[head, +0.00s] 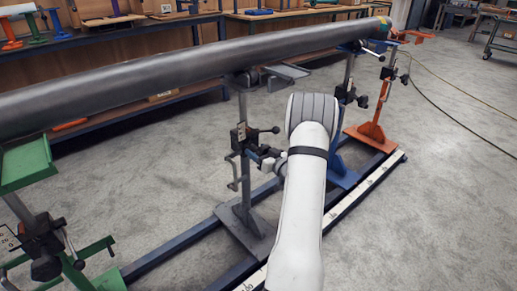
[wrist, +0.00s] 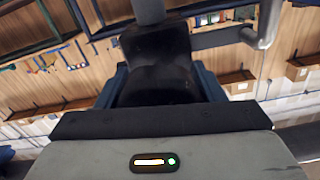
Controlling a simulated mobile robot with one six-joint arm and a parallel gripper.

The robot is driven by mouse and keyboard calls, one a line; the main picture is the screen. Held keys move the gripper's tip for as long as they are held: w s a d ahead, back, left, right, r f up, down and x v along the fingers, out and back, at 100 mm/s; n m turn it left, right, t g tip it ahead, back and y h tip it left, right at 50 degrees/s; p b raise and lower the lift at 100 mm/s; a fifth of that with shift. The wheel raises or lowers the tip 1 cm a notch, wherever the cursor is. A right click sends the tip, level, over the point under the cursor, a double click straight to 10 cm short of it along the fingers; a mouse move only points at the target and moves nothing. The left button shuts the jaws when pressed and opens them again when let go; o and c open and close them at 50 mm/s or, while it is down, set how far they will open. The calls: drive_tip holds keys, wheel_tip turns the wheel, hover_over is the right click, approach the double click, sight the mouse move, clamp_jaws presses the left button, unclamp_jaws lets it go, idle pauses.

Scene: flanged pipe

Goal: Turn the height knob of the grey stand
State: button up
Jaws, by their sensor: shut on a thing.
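The grey stand (head: 243,192) rises from its base plate near the middle of the head view, under the long dark pipe (head: 130,80). A black clamp block with a lever sits on its post. My gripper (head: 268,160) reaches this block from the right, and my white arm hides part of it. In the wrist view a dark rounded knob (wrist: 155,58) fills the space between my fingers. My gripper (wrist: 157,85) is shut on it. A grey post end and a bent grey crank handle (wrist: 262,30) show just beyond the knob.
A green stand (head: 28,165) is at the left, and blue (head: 345,172) and orange (head: 375,130) stands are at the right, all along floor rails (head: 170,252). A bench (head: 120,28) stands behind.

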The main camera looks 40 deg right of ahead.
drive_tip(key=shift+d, duration=0.15)
drive_tip(key=o, duration=1)
drive_tip(key=s, duration=0.2)
drive_tip(key=s+p, duration=0.1)
drive_tip(key=s, duration=0.4)
drive_tip(key=shift+s+d+p, duration=0.25)
drive_tip(key=shift+s+p, duration=0.05)
drive_tip(key=shift+s, duration=0.1)
